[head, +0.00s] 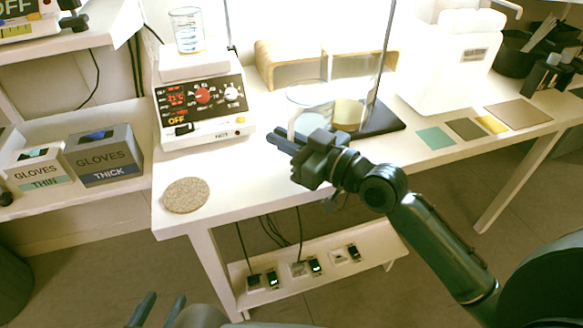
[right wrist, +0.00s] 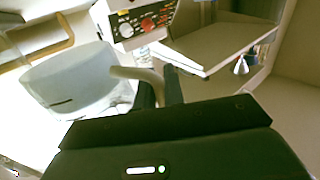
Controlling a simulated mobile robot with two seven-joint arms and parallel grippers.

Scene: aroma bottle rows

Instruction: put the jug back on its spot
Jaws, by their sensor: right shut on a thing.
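The clear glass jug (head: 310,98) is at the middle of the white table in the head view, with its lower part partly hidden by my right gripper. In the right wrist view the jug (right wrist: 75,80) is at the left, and its handle (right wrist: 138,74) reaches between my fingers. My right gripper (head: 277,140) is shut on the handle, over the table's front edge. I cannot tell whether the jug touches the table. My left gripper (head: 158,308) is low at the bottom edge, open and empty, away from the table.
A hotplate (head: 203,98) with a small beaker (head: 187,30) on top stands left of the jug. A round cork mat (head: 186,195) lies bare at the front left corner. A dark stand base (head: 385,120) is behind the jug. A teal mat (head: 435,138) and other flat mats lie right, before a white canister (head: 440,75).

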